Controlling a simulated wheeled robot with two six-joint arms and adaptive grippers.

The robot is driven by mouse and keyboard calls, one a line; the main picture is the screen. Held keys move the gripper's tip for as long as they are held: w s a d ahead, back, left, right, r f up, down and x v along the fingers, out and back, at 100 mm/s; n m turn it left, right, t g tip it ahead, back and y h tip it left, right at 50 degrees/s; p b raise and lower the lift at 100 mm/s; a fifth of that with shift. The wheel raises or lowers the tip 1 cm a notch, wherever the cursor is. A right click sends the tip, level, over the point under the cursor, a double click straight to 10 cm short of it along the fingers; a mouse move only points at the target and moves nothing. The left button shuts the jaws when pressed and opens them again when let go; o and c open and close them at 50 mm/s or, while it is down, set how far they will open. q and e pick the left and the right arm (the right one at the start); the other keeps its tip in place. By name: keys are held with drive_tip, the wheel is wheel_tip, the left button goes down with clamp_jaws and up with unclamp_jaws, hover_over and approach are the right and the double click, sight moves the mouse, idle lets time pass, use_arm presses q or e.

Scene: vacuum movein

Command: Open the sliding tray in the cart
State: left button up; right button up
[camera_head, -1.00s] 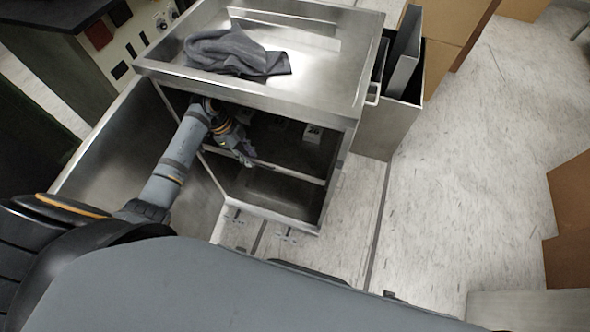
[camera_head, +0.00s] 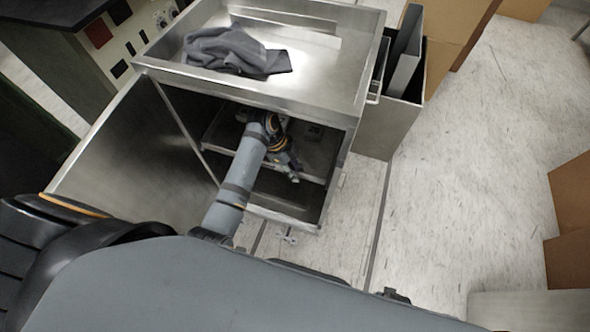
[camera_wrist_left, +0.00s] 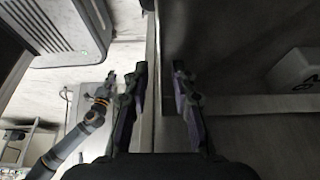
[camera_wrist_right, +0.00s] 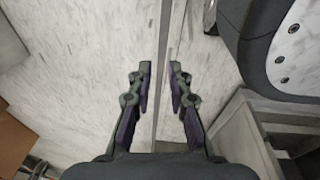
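The metal cart (camera_head: 345,118) stands ahead with its front door (camera_head: 135,150) swung open to the left. Inside it is the sliding tray (camera_head: 232,130), a shallow metal tray with a front lip; it also shows in the left wrist view (camera_wrist_left: 235,104). My left gripper (camera_head: 293,175) is at the tray's front, right of its middle. In the left wrist view its fingers (camera_wrist_left: 160,70) are apart, with the lip running between them; contact cannot be told. My right gripper (camera_wrist_right: 160,70) is open and empty above the floor, outside the head view.
A grey cloth (camera_head: 235,52) lies on the cart top. A small box (camera_wrist_left: 298,68) sits in the tray. A side bin (camera_head: 385,125) hangs on the cart's right. Cardboard boxes (camera_head: 572,245) stand far right; the floor (camera_head: 460,150) between is clear.

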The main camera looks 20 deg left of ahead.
use_arm(q)
clamp_jaws()
use_arm(e)
drive_tip(key=shift+s, duration=0.2)
